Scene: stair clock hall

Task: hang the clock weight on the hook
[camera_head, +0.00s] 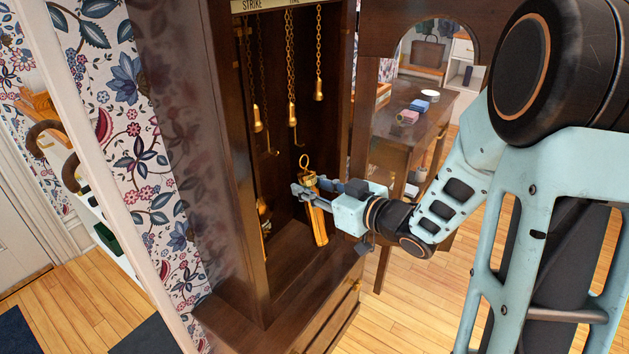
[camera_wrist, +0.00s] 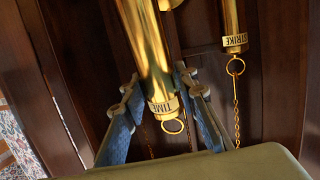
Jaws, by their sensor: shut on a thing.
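My gripper (camera_head: 308,190) is shut on the brass clock weight (camera_head: 319,227), inside the open front of the clock case. The weight is long, tilted a little, with a ring at its top. In the wrist view the weight (camera_wrist: 150,55) shows a TIME label and its free ring, between both fingers. Two small hooks, the left hook (camera_head: 272,151) and the right hook (camera_head: 297,145), show above the weight and apart from its ring. A second brass weight (camera_wrist: 234,20), labelled STRIKE, has its ring on a thin chain; it is partly hidden in the head view (camera_head: 264,212).
The dark wooden case (camera_head: 235,180) has side posts close around my gripper. Chains with small brass bobs (camera_head: 319,90) hang inside, under a STRIKE and TIME plate (camera_head: 262,5). The door (camera_head: 380,35) stands open at right, with a table (camera_head: 432,112) behind it.

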